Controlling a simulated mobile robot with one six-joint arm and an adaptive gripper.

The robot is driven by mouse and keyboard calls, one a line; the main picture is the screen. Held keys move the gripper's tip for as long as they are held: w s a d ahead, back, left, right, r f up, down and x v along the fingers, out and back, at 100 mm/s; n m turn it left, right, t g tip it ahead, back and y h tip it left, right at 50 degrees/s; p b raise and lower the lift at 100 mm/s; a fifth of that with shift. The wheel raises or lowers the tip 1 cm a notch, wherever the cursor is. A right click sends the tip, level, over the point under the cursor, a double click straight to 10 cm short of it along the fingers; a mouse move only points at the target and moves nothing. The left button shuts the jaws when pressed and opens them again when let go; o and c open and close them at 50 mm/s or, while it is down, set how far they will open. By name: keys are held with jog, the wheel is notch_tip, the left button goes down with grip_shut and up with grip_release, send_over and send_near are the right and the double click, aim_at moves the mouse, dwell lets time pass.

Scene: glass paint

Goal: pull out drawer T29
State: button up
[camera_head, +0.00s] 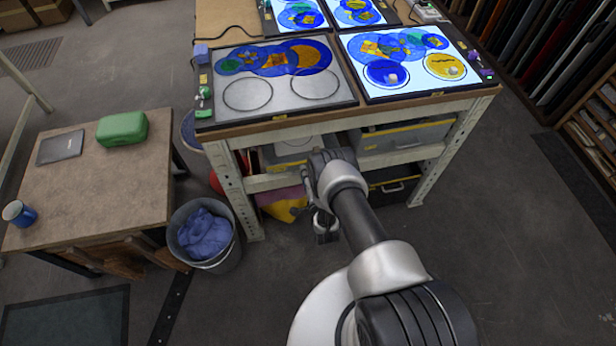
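Drawers sit under the workbench. A grey drawer (293,146) is at the upper left, partly behind my arm. Another grey drawer (408,136) with a yellow strip and a label is at the upper right. A dark drawer or case (393,190) with a handle shows lower right. No label is readable, so I cannot tell which is T29. My gripper (325,230) hangs in front of the bench, below the end of my arm. Its fingers are small and partly hidden, and I cannot tell whether they are open or whether they touch anything.
A bin with a blue bag (205,235) stands left of the bench, beside a wooden table (95,200). Racks stand at the right. Floor right of my arm is clear.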

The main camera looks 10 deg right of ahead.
jog(key=shift+w, duration=0.25)
grip_shut()
dwell(0.7)
